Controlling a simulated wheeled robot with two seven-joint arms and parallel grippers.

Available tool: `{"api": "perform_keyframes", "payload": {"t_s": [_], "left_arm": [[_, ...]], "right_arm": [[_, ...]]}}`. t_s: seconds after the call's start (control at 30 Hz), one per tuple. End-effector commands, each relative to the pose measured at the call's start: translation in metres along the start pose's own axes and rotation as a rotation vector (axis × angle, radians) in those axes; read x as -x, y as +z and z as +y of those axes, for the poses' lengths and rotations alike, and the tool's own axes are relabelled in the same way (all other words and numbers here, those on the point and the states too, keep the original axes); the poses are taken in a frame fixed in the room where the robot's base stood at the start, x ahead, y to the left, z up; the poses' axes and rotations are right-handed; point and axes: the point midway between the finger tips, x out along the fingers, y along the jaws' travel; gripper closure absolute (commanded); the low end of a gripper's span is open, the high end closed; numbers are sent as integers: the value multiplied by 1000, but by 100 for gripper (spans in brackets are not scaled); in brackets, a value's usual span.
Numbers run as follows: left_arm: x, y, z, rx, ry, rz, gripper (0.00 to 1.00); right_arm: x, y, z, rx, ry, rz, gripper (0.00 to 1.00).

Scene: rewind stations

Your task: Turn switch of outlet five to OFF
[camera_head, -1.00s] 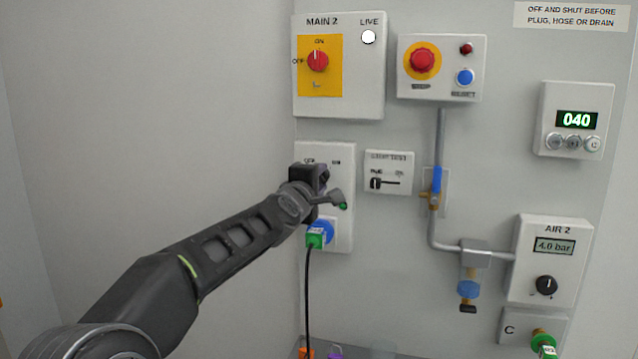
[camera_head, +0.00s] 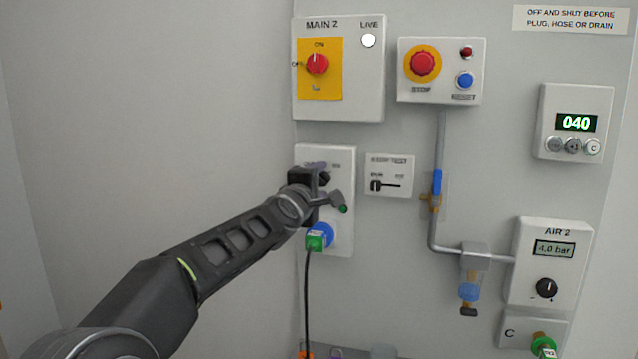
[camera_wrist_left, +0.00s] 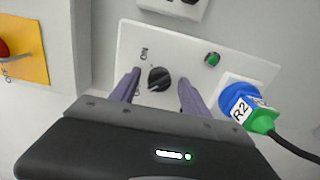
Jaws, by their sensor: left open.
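The outlet panel (camera_head: 342,160) is a white box below the MAIN 2 box; its number cannot be read. Its switch is a round black knob (camera_wrist_left: 159,79), with an ON label beside it in the left wrist view; I cannot tell its exact setting. My left gripper (camera_head: 319,174) is in front of the panel and hides part of it. In the left wrist view the fingers of this gripper (camera_wrist_left: 158,76) are open, one on each side of the knob; contact cannot be told. A green lamp (camera_wrist_left: 212,59) is on the panel. My right gripper is not in view.
A blue socket (camera_wrist_left: 234,94) holds a green plug (camera_head: 315,243) marked R2, with a black cable hanging down. The MAIN 2 box (camera_head: 372,85) is above, and a small slider box (camera_head: 402,165) and a pipe (camera_head: 434,220) are to the right. Bare wall lies left.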

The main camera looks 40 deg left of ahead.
Motion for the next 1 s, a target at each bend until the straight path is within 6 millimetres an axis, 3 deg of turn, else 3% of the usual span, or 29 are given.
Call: {"api": "perform_keyframes", "payload": {"t_s": [0.23, 0.63, 1.0], "left_arm": [[14, 0, 1, 1, 1, 0, 46], [73, -1, 1, 0, 1, 1, 46], [78, 0, 0, 0, 0, 0, 46]], "right_arm": [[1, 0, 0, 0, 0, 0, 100], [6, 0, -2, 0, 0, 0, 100], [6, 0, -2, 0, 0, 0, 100]]}}
